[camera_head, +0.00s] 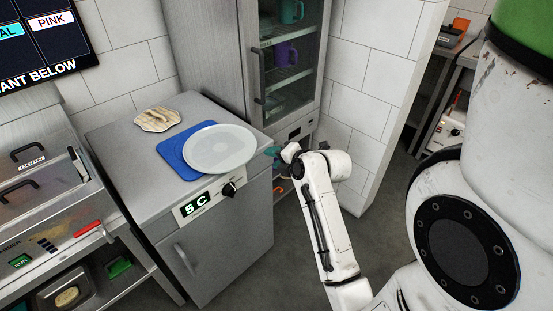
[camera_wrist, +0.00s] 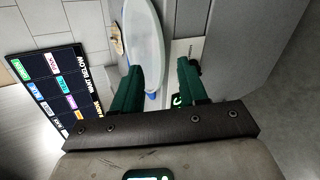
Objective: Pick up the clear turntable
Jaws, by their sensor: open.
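The clear turntable (camera_head: 221,147) is a pale, see-through round disc. It lies partly over a blue mat (camera_head: 171,157) on top of the grey cabinet and reaches close to the cabinet's right edge. My gripper (camera_head: 273,151) is just right of the disc, beyond that edge, with its dark green fingers partly hidden by the wrist. In the wrist view my gripper (camera_wrist: 161,78) is open, its two fingers apart with nothing clearly held between them. The turntable (camera_wrist: 146,40) appears there as a narrow pale oval ahead of the left finger.
A flatbread (camera_head: 157,119) lies behind the mat on the cabinet top (camera_head: 128,150). A glass-fronted fridge (camera_head: 290,60) with cups stands behind my gripper. A menu board (camera_wrist: 60,90) shows in the wrist view.

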